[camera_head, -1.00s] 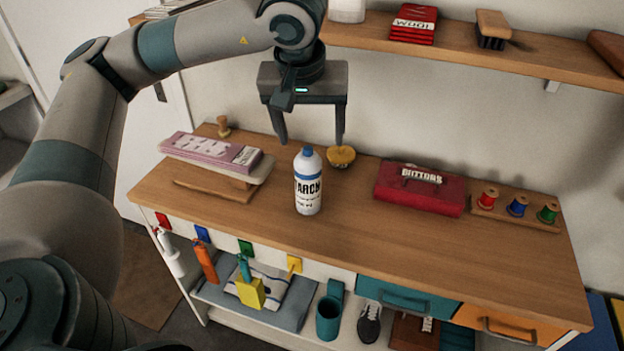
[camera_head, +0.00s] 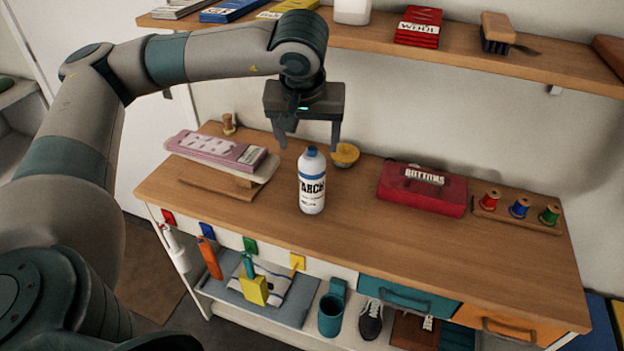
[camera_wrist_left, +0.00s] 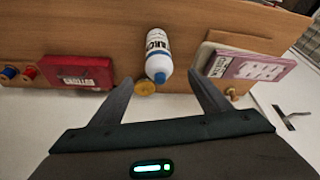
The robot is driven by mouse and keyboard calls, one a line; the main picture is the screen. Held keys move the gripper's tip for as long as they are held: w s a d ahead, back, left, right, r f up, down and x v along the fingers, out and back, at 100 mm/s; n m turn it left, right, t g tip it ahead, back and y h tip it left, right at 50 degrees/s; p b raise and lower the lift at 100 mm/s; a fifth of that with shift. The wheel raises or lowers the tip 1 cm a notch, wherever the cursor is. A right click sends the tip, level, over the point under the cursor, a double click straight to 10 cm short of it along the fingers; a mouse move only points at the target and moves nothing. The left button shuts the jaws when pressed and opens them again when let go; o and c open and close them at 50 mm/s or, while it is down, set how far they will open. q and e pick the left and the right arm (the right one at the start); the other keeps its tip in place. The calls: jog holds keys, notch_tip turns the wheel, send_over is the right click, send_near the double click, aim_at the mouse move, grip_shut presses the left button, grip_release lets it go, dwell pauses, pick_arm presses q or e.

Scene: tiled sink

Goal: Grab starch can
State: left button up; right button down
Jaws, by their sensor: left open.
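The starch can (camera_head: 312,184) is white with a blue cap and dark lettering. It stands upright on the wooden worktop, near its middle. My left gripper (camera_head: 308,146) is open and empty, fingers pointing down, above and behind the can in the head view. In the left wrist view the can (camera_wrist_left: 158,52) shows beyond the fingertips, roughly between them; the open gripper (camera_wrist_left: 160,84) does not touch it as far as I can tell. My right gripper is not in view.
A yellow pincushion (camera_head: 345,155) sits close behind the can. A sleeve board (camera_head: 222,156) with pink packet lies left. A red buttons box (camera_head: 423,190) and thread spools (camera_head: 519,207) stand right. A shelf (camera_head: 450,55) runs above. The front worktop is clear.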

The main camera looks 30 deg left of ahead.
aim_at(311, 159)
pick_arm(q)
jog(key=p+x, duration=0.1)
jog(key=x, duration=0.4)
jog(key=shift+w+a+f+p, duration=0.1)
jog(key=shift+f+p, duration=0.2)
jog(key=shift+p, duration=0.1)
jog(key=shift+w+f, duration=0.25)
jog(key=shift+f, duration=0.4)
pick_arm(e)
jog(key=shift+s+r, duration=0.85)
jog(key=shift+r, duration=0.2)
pick_arm(q)
jog(key=shift+a, duration=0.1)
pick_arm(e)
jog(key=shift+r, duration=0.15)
pick_arm(q)
jog(key=shift+w+a+f+p, duration=0.15)
jog(key=shift+w+f+p, duration=0.25)
jog(key=shift+p, duration=0.4)
jog(key=p+x, duration=0.1)
jog(key=x, duration=0.2)
jog(key=shift+w+p, duration=0.15)
jog(key=shift+p, duration=0.15)
jog(key=shift+w+f, duration=0.15)
jog(key=shift+f, duration=0.35)
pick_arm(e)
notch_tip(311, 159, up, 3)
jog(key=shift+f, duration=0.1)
